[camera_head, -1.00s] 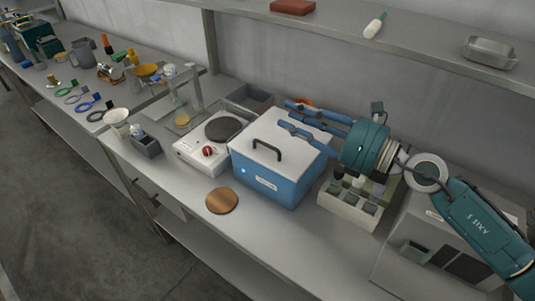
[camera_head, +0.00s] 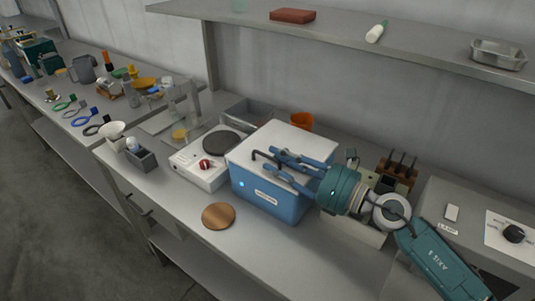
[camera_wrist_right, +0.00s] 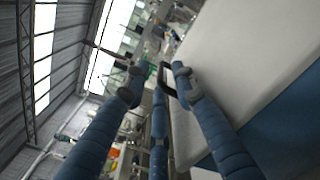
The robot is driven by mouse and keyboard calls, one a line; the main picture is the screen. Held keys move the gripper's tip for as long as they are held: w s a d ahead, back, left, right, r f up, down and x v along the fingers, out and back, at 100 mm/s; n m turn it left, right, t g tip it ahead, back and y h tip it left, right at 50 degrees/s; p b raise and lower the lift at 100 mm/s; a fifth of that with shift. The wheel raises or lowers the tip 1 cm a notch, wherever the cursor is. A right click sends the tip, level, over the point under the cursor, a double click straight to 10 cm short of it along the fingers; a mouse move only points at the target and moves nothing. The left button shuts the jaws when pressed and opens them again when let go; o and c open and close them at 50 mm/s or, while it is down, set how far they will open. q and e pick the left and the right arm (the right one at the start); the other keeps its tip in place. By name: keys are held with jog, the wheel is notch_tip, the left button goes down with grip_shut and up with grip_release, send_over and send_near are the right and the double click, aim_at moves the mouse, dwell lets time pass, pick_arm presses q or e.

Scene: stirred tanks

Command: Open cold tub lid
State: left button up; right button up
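The cold tub (camera_head: 268,197) is a blue box with a white label and a small light on its front. Its flat white lid (camera_head: 300,142) is shut, and a dark arched handle (camera_head: 257,156) stands on it. My right gripper (camera_head: 272,161) is over the lid, its blue fingers pointing left at the handle and partly covering it. In the right wrist view the fingers (camera_wrist_right: 158,85) are spread, with the handle (camera_wrist_right: 168,77) near their tips. I cannot tell whether they touch it. My left gripper is out of view.
A hot plate (camera_head: 190,172) stands left of the tub and a copper disc (camera_head: 218,216) lies in front. An orange cup (camera_head: 302,121) is behind it. A rack (camera_head: 398,170) and a grey machine (camera_head: 462,205) are at the right. A shelf (camera_head: 350,32) runs above.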

aim_at(255, 150)
jog(key=shift+x, duration=1.8)
grip_shut()
